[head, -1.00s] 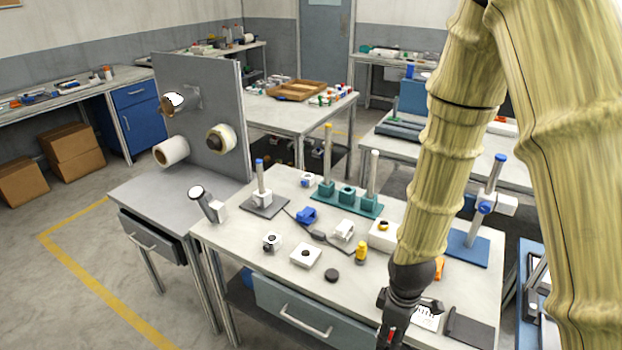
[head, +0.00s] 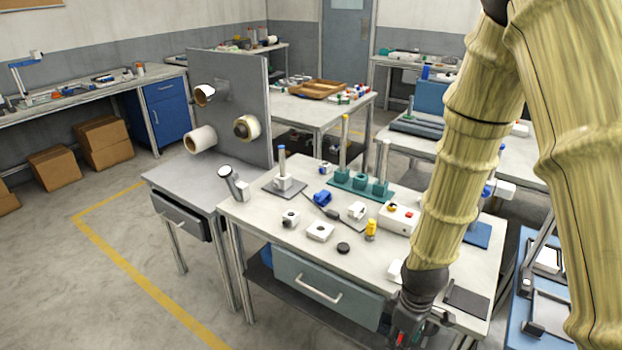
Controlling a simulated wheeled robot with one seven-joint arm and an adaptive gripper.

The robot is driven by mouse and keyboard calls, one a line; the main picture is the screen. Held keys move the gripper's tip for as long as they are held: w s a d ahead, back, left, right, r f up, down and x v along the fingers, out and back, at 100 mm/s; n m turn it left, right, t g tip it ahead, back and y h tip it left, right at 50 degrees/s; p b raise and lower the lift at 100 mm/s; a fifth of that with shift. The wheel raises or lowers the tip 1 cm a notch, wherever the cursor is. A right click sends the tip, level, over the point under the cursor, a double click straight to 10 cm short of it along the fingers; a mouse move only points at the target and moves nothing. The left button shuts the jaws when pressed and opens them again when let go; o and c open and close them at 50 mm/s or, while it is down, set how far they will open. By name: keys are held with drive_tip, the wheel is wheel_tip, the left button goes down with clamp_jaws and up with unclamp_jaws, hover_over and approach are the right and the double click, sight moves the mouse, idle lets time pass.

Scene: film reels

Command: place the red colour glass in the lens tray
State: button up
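My gripper (head: 405,338) is at the bottom edge, beyond the near edge of the workbench, pointing down. Its fingertips are small and partly cut off by the frame. A small red patch (head: 400,340) shows at the fingers; I cannot tell whether it is the red colour glass or part of the gripper. The fingers' opening cannot be made out. I cannot identify the lens tray with certainty. A flat dark rectangular piece (head: 467,298) lies on the bench just right of my wrist.
A grey panel with rolls (head: 230,100) stands left.

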drive_tip(key=shift+w+a+f+m, duration=0.15)
drive_tip(key=shift+w+m, duration=0.15)
drive_tip(key=shift+w, duration=0.05)
drive_tip(key=shift+w+a+f+m, duration=0.2)
drive_tip(key=shift+w+m, duration=0.1)
drive_tip(key=shift+m, duration=0.6)
drive_tip(key=w+a+f+m, duration=0.3)
drive_tip(key=w+f+m, duration=0.1)
drive_tip(key=w+m, duration=0.2)
drive_tip(key=shift+w+a+m, duration=0.15)
drive_tip(key=shift+m, duration=0.35)
